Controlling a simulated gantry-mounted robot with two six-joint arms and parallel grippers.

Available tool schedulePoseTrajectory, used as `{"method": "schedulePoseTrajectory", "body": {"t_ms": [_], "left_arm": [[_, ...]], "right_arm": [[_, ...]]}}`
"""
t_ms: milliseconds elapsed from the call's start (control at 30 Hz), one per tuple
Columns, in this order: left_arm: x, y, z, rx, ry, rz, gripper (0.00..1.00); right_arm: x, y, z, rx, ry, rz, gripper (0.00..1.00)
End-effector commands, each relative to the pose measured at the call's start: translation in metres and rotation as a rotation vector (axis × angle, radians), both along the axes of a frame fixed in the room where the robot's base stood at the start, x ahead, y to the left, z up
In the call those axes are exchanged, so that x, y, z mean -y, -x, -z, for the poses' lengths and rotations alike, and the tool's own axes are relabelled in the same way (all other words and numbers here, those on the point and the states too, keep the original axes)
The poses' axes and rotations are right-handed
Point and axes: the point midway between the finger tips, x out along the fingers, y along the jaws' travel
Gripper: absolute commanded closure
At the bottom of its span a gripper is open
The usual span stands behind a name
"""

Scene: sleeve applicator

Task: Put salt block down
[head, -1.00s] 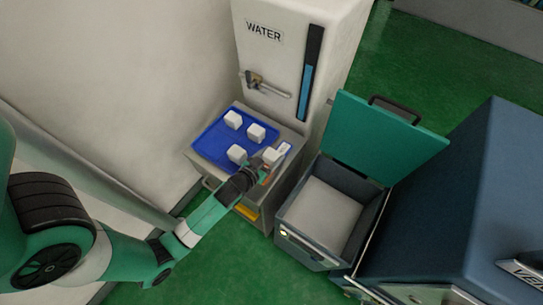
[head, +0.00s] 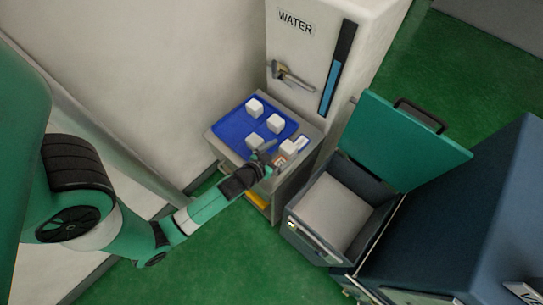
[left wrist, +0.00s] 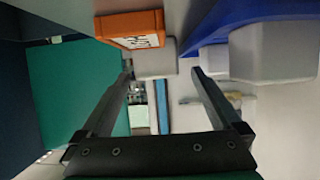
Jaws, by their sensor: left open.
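Several white salt blocks stand on the small stand by the water unit. Three blocks (head: 255,106) sit on the blue tray (head: 232,127). Another white block (head: 289,147) stands apart from them at the right, by the tray's right edge. My left gripper (head: 268,154) is open just left of this block in the head view. In the left wrist view the open fingers (left wrist: 163,72) point toward a white block (left wrist: 155,58), which lies beyond the tips with a gap visible. A larger white block (left wrist: 272,52) shows at the right there. My right gripper is not in view.
An orange item with a white label (left wrist: 130,27) is close to the fingers in the left wrist view. The water unit (head: 308,62) rises behind the stand. An open bin with a teal lid (head: 405,140) stands to the right. Green floor is clear in front.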

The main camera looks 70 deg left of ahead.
Motion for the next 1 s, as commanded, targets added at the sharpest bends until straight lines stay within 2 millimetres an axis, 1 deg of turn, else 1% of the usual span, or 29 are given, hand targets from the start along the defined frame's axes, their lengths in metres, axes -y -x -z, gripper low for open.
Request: {"method": "schedulePoseTrajectory", "body": {"t_ms": [33, 200, 300, 467, 800, 867, 933, 967, 1000], "left_arm": [[0.008, 0.011, -0.008, -0.004, 0.0, 0.003, 0.02], [0.028, 0.043, -0.021, -0.003, 0.001, 0.005, 0.02], [0.036, 0.055, -0.026, -0.001, 0.001, 0.005, 0.02], [0.041, 0.064, -0.031, 0.0, 0.002, 0.003, 0.02], [0.041, 0.064, -0.032, 0.0, 0.001, 0.002, 0.02], [0.041, 0.061, -0.034, 0.007, -0.001, 0.004, 0.02], [0.039, 0.046, -0.048, 0.04, -0.011, 0.014, 0.02], [0.039, 0.035, -0.058, 0.066, -0.017, 0.022, 0.02], [0.038, 0.016, -0.076, 0.108, -0.028, 0.036, 0.02]], "right_arm": [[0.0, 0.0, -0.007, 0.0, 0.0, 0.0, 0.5], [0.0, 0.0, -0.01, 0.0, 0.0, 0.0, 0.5], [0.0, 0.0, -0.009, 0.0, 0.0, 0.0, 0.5], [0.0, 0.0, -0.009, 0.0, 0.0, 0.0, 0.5], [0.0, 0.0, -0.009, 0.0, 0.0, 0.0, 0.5], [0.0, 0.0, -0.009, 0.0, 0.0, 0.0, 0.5], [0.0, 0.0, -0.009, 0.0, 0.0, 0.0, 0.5], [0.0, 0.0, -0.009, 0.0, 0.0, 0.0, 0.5], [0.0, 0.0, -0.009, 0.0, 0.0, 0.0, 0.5]]}}
